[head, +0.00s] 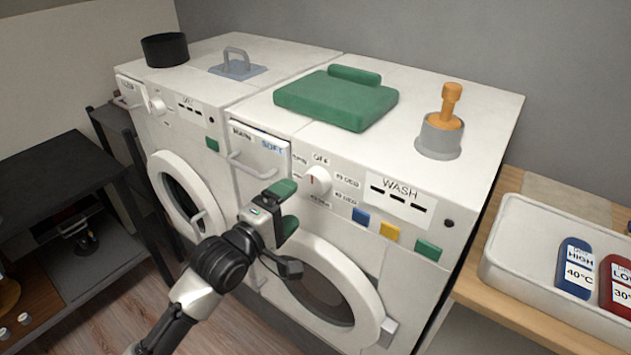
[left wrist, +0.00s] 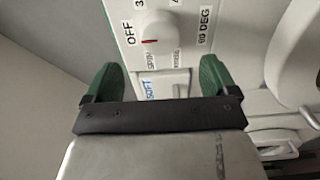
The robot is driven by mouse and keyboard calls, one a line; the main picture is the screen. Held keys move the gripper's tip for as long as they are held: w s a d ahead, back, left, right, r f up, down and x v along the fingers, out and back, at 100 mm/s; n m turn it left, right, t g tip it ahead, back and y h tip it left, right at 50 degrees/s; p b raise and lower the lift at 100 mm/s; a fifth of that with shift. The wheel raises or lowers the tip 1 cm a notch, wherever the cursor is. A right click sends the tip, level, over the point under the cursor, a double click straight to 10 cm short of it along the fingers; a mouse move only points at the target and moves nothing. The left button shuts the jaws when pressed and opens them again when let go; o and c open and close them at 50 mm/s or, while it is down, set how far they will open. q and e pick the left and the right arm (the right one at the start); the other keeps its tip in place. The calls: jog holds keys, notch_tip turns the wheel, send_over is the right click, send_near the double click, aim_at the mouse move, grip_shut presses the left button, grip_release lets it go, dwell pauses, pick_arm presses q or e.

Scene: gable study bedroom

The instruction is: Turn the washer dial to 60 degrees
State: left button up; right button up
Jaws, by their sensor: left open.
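The washer (head: 410,175) is the right one of two white front-loading machines. Its white dial (head: 318,181) with a red pointer mark sits on the front panel, with OFF and several degree labels around it. In the left wrist view the dial (left wrist: 158,34) shows ahead of the fingers, its red mark towards the OFF side; the "60 DEG" label (left wrist: 205,25) is at the right. My left gripper (head: 287,205) with green fingertips is open and empty, left of and below the dial, apart from it. It also shows in the left wrist view (left wrist: 158,85). My right gripper is not in view.
Blue, yellow and green buttons (head: 390,231) lie right of the dial. A detergent drawer marked SOFT (head: 260,155) is left of it, and the round door (head: 335,290) below. A folded green cloth (head: 338,100) lies on top. A white tray (head: 535,285) stands on the right shelf.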

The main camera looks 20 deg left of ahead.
aim_at(312, 185)
pick_arm(q)
jog(key=p+x, duration=0.1)
jog(key=x, duration=0.7)
jog(key=shift+w, duration=0.25)
jog(key=c, duration=0.9)
